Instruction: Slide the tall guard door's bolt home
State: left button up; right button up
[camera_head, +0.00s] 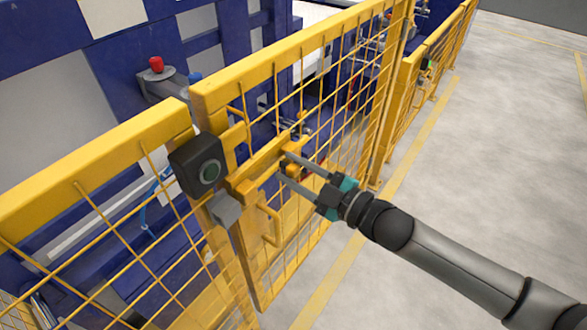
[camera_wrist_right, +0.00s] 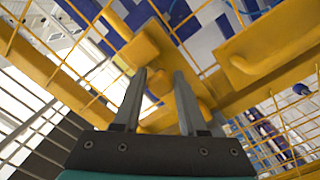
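The tall guard door (camera_head: 312,90) is a yellow frame with wire mesh, right of a lower yellow fence panel (camera_head: 95,165). The yellow bolt (camera_head: 258,172) lies along a plate near the door's left edge, above a yellow pull handle (camera_head: 268,226). My right gripper (camera_head: 285,167) is at the bolt's right end, its two fingers apart. In the right wrist view, a yellow piece (camera_wrist_right: 160,86) shows between the fingertips (camera_wrist_right: 160,74); I cannot tell whether they touch it. The fingers and mount partly hide the bolt. My left gripper is not in view.
A dark box with a round button (camera_head: 196,165) and a grey block (camera_head: 225,209) sit at the joint between panel and door. Blue machinery (camera_head: 120,60) stands behind the fence. The grey floor (camera_head: 500,140) on the right is clear, with a yellow line.

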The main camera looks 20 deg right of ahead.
grip_shut()
jog(key=shift+r, duration=0.1)
dwell(0.9)
